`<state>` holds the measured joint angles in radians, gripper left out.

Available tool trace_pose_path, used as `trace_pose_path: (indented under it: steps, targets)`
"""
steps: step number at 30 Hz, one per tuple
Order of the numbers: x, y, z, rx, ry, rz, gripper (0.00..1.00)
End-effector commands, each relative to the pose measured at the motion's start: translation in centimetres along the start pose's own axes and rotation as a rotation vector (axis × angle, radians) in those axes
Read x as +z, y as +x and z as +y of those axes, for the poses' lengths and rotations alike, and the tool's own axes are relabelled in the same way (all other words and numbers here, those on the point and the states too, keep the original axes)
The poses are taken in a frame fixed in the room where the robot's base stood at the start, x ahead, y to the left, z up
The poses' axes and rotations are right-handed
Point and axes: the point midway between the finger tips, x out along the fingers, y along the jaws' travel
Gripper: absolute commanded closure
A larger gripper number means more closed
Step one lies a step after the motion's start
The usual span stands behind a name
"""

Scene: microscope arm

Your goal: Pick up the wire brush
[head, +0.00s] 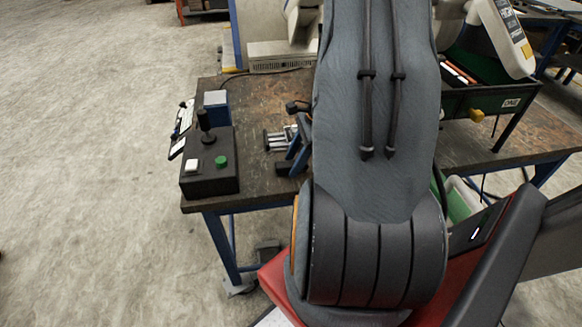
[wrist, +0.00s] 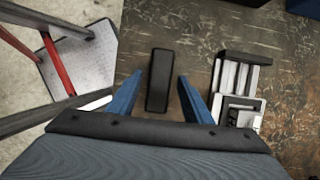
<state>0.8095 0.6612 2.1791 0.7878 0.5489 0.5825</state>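A dark oblong block (wrist: 159,80), apparently the wire brush, lies on the worn tabletop near its edge in the wrist view; no bristles show. In the wrist view my gripper (wrist: 160,78) is open, with one blue finger on each side of the block and a visible gap on both sides. I cannot tell how high the fingertips are above the table. In the head view my arm hides much of the bench, but a blue part of my gripper (head: 299,150) shows beside the dark block (head: 288,169).
A small metal vise (wrist: 238,88) stands close to the right finger. A green tray (head: 485,95) is at the right. The bench edge (head: 250,204) is near.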

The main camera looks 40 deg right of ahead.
Motion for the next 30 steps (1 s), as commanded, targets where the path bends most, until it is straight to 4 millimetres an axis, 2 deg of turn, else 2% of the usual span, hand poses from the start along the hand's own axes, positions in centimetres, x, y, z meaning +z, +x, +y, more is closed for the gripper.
trace_pose_path:
  steps: [1,7,14,20,23,30]
  targets:
    - [0.0,0.0,0.0,0.000,0.000,0.000,0.64]
    - [0.0,0.0,0.0,0.000,0.000,0.000,0.96]
    - [0.0,-0.1,0.0,0.000,0.000,0.000,0.97]
    - [0.4,-1.1,-0.1,-0.003,0.000,0.001,0.97]
    - [0.9,-2.2,-0.1,-0.004,-0.002,0.000,0.97]
    - [2.5,-6.1,-0.2,-0.005,-0.003,0.001,0.97]
